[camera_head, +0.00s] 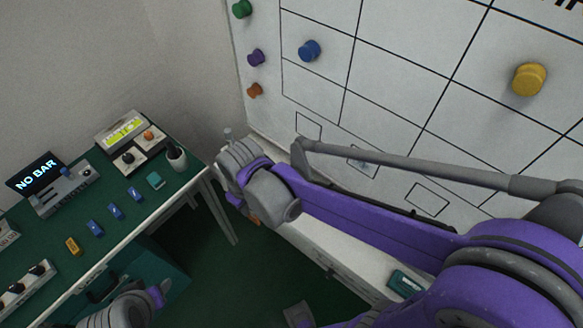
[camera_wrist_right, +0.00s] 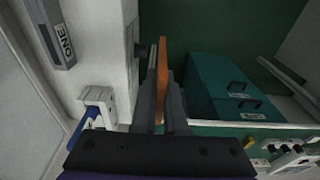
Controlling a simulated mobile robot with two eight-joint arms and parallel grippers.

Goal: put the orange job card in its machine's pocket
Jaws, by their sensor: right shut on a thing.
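The orange job card (camera_wrist_right: 164,75) stands edge-on between the fingers of my right gripper (camera_wrist_right: 163,98) in the right wrist view. The gripper is shut on it. In the head view my right gripper (camera_head: 254,212) is mostly hidden behind its own wrist, and only a small orange bit of the card shows below it. It is in front of the white board's lower left, right of the green table. My left gripper (camera_head: 158,292) shows partly at the bottom left, and its fingers cannot be made out. I cannot tell which pocket is the card's.
The white board (camera_head: 400,55) carries several coloured knobs. A narrow ledge (camera_head: 340,250) below it holds a teal item (camera_head: 404,283). The green table (camera_head: 125,235) bears devices, small blocks and a cup (camera_head: 176,158). A teal drawer box (camera_wrist_right: 225,95) stands right of the card.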

